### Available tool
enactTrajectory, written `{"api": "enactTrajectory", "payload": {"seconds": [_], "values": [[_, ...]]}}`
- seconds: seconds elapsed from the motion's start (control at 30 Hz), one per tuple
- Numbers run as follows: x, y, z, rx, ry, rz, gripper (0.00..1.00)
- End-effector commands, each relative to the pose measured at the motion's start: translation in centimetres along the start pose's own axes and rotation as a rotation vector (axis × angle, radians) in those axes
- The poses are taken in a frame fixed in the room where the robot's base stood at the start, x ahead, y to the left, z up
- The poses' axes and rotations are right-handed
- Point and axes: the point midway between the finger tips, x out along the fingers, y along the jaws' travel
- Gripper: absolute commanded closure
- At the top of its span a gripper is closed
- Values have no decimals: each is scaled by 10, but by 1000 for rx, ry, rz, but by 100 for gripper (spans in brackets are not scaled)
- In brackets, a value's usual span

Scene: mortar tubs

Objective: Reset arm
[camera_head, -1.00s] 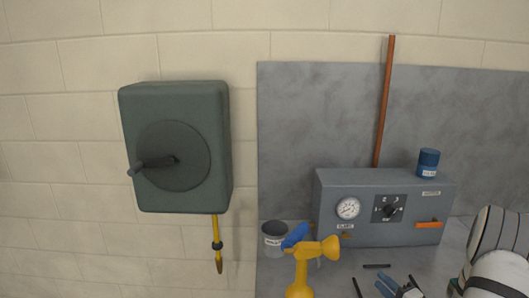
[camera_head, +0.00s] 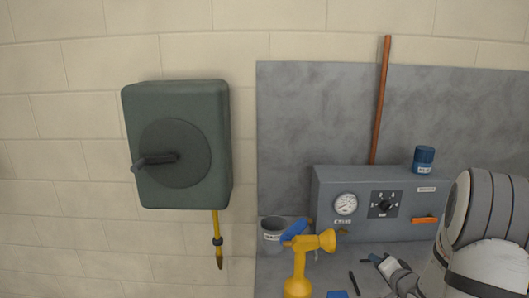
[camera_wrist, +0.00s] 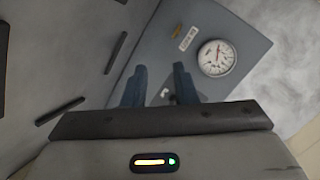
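My gripper (camera_wrist: 160,85) shows in the wrist view as two blue fingers standing apart, with nothing visibly held between them. Its fingers point toward the grey control box (camera_wrist: 228,30), whose round gauge (camera_wrist: 216,57) lies just right of the right finger. In the head view my arm comes in from the right edge and its wrist hangs over the bench in front of the box (camera_head: 330,225). The fingertips are small and hard to make out there.
A blue canister (camera_head: 424,160) is on top. Dark sticks (camera_wrist: 117,50) lie on the bench. A green crank box (camera_head: 215,110) hangs on the left wall.

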Motion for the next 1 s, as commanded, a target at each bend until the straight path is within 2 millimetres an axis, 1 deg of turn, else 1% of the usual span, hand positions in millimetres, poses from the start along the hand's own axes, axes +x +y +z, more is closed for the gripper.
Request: {"api": "enactTrajectory", "payload": {"seconds": [0.03,0.17,0.27,0.37,0.47,0.5,0.57,0.6,0.67,0.7,0.8,0.9,1.0], "values": [[-4,-15,-3,-70,10,48,75],[-24,-40,-4,-253,12,223,75],[-47,-58,2,-369,-19,350,75],[-76,-75,16,-464,-80,458,75],[-110,-91,36,-544,-172,543,75],[-126,-96,46,-574,-216,573,75],[-149,-105,64,-615,-294,603,75],[-165,-110,76,-641,-351,615,75],[-189,-117,96,-677,-441,623,75],[-204,-122,109,-699,-500,621,75],[-238,-130,137,-744,-635,601,75],[-262,-135,158,-777,-736,574,75],[-276,-136,168,-796,-794,554,75]]}}
